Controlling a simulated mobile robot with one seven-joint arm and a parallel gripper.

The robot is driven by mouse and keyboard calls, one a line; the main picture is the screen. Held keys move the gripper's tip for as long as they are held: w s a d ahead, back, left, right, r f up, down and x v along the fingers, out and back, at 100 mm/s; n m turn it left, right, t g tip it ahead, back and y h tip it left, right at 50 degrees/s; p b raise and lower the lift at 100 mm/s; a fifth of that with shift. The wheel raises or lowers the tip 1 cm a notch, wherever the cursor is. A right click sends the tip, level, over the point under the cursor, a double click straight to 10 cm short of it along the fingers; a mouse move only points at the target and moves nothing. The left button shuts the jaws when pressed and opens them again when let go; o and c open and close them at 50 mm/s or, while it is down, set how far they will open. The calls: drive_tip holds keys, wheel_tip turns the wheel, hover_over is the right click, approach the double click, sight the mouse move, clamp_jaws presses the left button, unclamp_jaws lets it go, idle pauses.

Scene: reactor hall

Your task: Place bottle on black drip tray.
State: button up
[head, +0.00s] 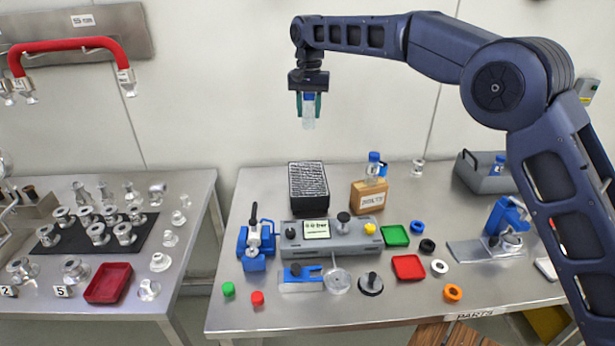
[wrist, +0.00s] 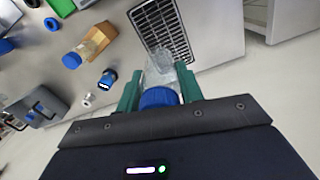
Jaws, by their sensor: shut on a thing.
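My gripper (head: 308,103) is shut on a clear bottle with a blue cap (head: 309,121), held upright high above the table. In the wrist view the green fingers (wrist: 160,90) clasp the bottle (wrist: 161,70) around its blue cap end, and its clear body points away from the camera. The black drip tray (head: 308,186), with a pale slotted grille on top, stands near the back edge of the table below the gripper. In the wrist view the drip tray (wrist: 180,43) shows beyond the bottle, which hides part of it. The bottle is clear of the tray.
A wooden block (head: 367,196) with another blue-capped bottle (head: 374,166) is right of the tray. A grey device with a screen (head: 330,238) is in front of it. A blue fixture (head: 256,244) stands front left. A grey bin (head: 484,180) is at the back right.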

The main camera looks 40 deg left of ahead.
wheel_tip(320, 180, down, 20)
drive_tip(key=shift+s+r, duration=0.1)
idle(0.5)
drive_tip(key=o, duration=1)
drive_tip(key=shift+c, duration=0.2)
wheel_tip(320, 180, up, 12)
